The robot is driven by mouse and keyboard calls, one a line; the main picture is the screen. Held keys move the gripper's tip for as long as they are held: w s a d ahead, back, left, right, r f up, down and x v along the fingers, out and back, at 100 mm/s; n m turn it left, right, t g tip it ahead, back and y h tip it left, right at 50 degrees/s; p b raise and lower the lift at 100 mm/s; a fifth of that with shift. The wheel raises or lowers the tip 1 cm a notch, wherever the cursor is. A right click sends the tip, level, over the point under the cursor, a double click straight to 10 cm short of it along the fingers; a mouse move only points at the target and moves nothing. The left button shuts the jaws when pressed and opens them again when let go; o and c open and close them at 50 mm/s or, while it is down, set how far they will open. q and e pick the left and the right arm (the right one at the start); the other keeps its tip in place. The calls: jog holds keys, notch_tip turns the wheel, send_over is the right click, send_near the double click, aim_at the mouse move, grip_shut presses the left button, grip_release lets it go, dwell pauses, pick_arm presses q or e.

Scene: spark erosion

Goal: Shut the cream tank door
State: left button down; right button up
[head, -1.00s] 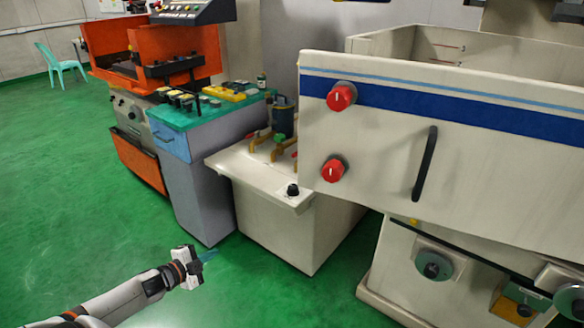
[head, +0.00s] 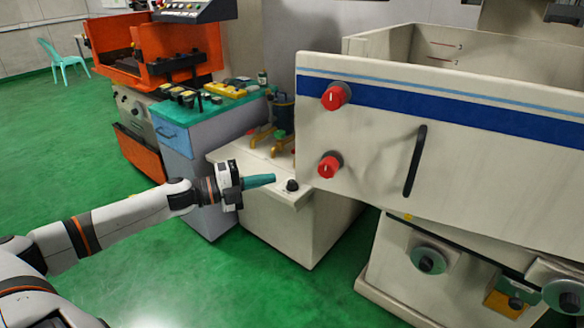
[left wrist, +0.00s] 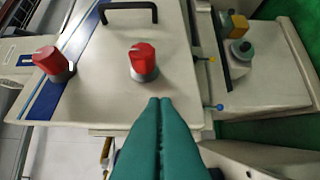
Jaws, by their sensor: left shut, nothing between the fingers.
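The cream tank door (head: 370,165) is a broad panel with a blue stripe, two red knobs and a black upright handle (head: 414,162). Its left end stands out in front of the cream tank (head: 385,45), whose open top shows behind it; its hinge side is out of view. My left gripper (head: 274,178) has teal fingers, shut and empty, pointing right, just left of the door's lower left edge in the head view. In the left wrist view the shut fingertips (left wrist: 160,100) overlap the door (left wrist: 105,80) below a red knob (left wrist: 143,62); contact cannot be told. My right gripper is not in view.
A low cream cabinet (head: 285,225) with a black knob stands behind my left gripper. A blue-grey cabinet (head: 185,145) with a teal top and an orange machine (head: 150,50) are farther left.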

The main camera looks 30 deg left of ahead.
pick_arm(q)
jog(key=shift+w+d+p, duration=0.4)
jog(key=shift+w+p, duration=0.1)
jog(key=shift+w, duration=0.85)
jog(key=shift+w+d+p, duration=0.45)
jog(key=shift+w+p, duration=0.05)
jog(key=shift+w, duration=0.9)
jog(key=shift+w+d+p, duration=0.4)
jog(key=shift+w+p, duration=0.1)
jog(key=shift+w, duration=0.85)
